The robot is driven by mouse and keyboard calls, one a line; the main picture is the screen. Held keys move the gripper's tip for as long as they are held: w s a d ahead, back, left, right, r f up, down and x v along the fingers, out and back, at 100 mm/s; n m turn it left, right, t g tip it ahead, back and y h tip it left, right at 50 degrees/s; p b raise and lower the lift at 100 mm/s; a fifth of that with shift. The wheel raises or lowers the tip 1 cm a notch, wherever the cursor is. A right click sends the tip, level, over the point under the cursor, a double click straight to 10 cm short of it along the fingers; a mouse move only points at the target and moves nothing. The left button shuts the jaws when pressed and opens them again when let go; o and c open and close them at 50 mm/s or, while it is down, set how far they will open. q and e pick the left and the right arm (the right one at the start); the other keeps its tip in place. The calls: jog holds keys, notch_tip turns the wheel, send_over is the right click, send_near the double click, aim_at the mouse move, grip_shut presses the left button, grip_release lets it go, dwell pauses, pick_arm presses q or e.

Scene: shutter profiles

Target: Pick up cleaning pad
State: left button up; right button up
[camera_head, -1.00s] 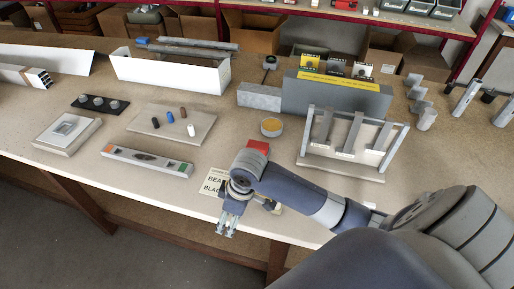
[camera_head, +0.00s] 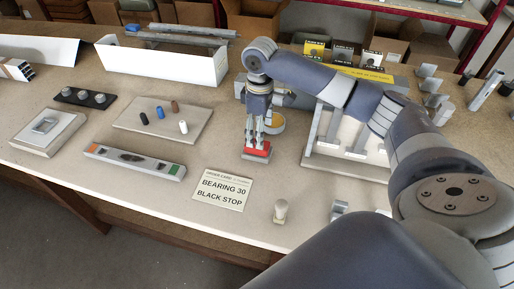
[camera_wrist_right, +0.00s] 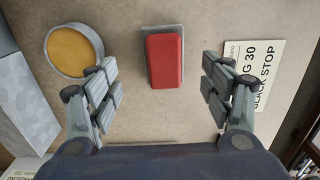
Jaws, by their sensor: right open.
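The cleaning pad, which I take to be the red block with a grey base (camera_head: 257,154), lies on the bench behind the order card. In the right wrist view the pad (camera_wrist_right: 165,58) is near the top middle, between the two fingers in the picture and apart from both. My right gripper (camera_head: 259,138) points down over the pad, and its fingers hide part of it in the head view. In the right wrist view the gripper (camera_wrist_right: 159,80) is open and empty. My left gripper is not in view.
A round tin with a yellow top (camera_wrist_right: 75,50) stands close beside the pad. The order card (camera_head: 222,189) lies on the other side, in front. A rack (camera_head: 330,150) stands to the right, partly behind my arm. A small knobbed piece (camera_head: 281,211) stands near the front edge.

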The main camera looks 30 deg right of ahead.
jog(key=shift+f, duration=0.9)
jog(key=f, duration=0.1)
jog(key=f+p, duration=0.1)
jog(key=f, duration=0.1)
jog(key=a+f+p, duration=0.1)
jog(key=f, duration=0.1)
jog(key=shift+d+f, duration=0.1)
jog(key=shift+f, duration=0.15)
jog(key=c, duration=1.2)
